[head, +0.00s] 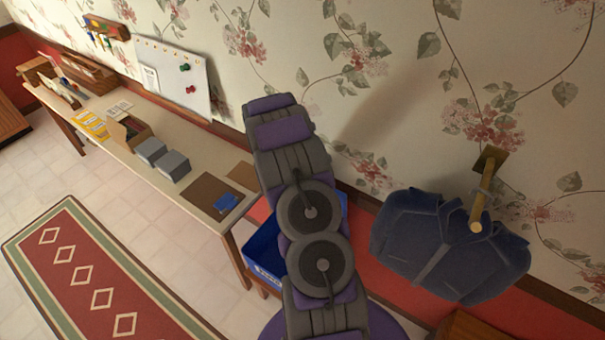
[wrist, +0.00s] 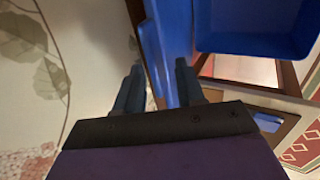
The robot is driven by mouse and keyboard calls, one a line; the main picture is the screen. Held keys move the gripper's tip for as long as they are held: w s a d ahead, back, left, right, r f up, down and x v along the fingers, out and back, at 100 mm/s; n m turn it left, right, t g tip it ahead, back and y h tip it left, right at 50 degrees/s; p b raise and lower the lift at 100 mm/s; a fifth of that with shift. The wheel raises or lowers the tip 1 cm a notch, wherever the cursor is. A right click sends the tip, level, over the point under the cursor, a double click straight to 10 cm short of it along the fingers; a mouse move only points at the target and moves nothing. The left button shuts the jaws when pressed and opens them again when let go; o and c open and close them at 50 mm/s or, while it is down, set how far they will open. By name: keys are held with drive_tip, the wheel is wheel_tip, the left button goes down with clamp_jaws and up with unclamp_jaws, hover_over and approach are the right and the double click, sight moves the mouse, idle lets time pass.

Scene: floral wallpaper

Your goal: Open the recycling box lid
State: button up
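The blue recycling box (head: 262,254) stands by the wall at the end of the long table, largely hidden behind my arm in the head view. In the wrist view the box (wrist: 255,43) is at the upper right. A blue panel (wrist: 165,35), which looks like its lid, runs down from the top of the wrist view, apart from the box's open-looking part. My gripper (wrist: 160,70) has its two dark fingers spread, with the panel's lower part showing between them. I cannot tell whether the fingers touch it. In the head view my gripper is hidden.
The long table (head: 205,160) carries grey boxes (head: 162,160), a cardboard box (head: 128,132) and a brown board (head: 212,196). A dark blue jacket (head: 440,245) hangs from a wall hook right of my arm. A red patterned rug (head: 90,275) lies on open floor at left.

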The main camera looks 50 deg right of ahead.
drive_tip(key=v, duration=1.4)
drive_tip(key=shift+a+r, duration=0.2)
drive_tip(key=shift+r, duration=0.05)
drive_tip(key=s+a+r+m+y+b, duration=0.1)
drive_tip(key=s+a+b, duration=0.25)
drive_tip(key=a, duration=0.35)
drive_tip(key=s+a+r+g+b, duration=0.1)
drive_tip(key=s+a+r+b, duration=0.2)
drive_tip(key=a, duration=0.4)
drive_tip(key=s+a+m+y+b, duration=0.1)
drive_tip(key=s+a+b, duration=0.25)
drive_tip(key=a, duration=0.35)
drive_tip(key=s+a+f+y+b, duration=0.1)
drive_tip(key=s+a+y+b, duration=0.1)
drive_tip(key=s+a, duration=0.6)
drive_tip(key=s+a+f+n+g+y+b, duration=0.1)
drive_tip(key=s+a+f+y+b, duration=0.1)
drive_tip(key=s+a, duration=0.7)
drive_tip(key=shift+s+b, duration=0.45)
drive_tip(key=shift+b, duration=0.4)
drive_tip(key=shift+d+f, duration=0.1)
